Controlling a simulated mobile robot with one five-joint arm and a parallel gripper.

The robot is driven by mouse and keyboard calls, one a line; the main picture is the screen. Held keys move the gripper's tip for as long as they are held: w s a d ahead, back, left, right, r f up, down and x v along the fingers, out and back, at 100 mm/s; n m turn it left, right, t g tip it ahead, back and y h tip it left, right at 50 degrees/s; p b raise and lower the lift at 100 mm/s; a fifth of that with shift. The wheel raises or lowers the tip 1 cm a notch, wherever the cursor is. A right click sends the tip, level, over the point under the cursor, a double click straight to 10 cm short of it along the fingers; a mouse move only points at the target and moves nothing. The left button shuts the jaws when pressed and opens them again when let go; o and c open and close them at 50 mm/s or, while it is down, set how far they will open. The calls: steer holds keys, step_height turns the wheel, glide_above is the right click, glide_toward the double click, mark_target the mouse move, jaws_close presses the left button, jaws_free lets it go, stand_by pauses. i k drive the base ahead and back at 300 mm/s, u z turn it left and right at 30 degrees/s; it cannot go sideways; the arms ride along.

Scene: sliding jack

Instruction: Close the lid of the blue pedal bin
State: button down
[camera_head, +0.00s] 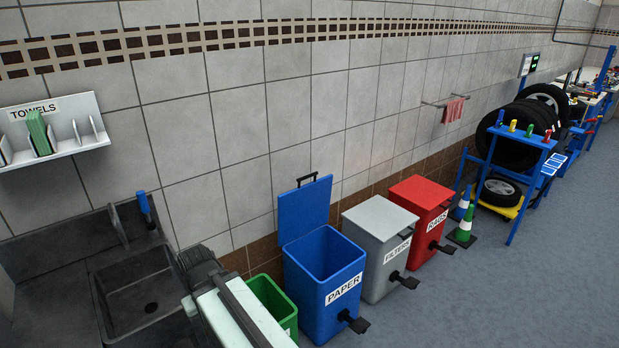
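The blue pedal bin (321,297), labelled PAPER, stands on the floor against the tiled wall. Its blue lid (305,209) is open and stands upright at the back, with a black handle (307,179) on its upper edge. The inside of the bin looks empty as far as I can see. Its black pedal (354,322) sticks out low at the front. Pale and dark parts of my arm show at the bottom, left of the bin and apart from it. I cannot make out my gripper's fingers.
A green bin (272,304) stands left, partly behind my arm. A closed grey FILTERS bin (378,252) and red RAGS bin (424,215) stand right. A dark sink (120,307) is at left. Cones (464,226) and a tyre rack follow; the floor (480,300) at right is clear.

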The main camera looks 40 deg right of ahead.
mark_target(303, 210)
steer(key=k, duration=0.45)
steer(key=z, duration=0.3)
steer(key=i, duration=1.1)
steer(key=z, duration=0.95)
steer(key=k, duration=0.7)
steer(key=z, duration=0.05)
steer(key=i, duration=0.95)
steer(key=u, duration=0.1)
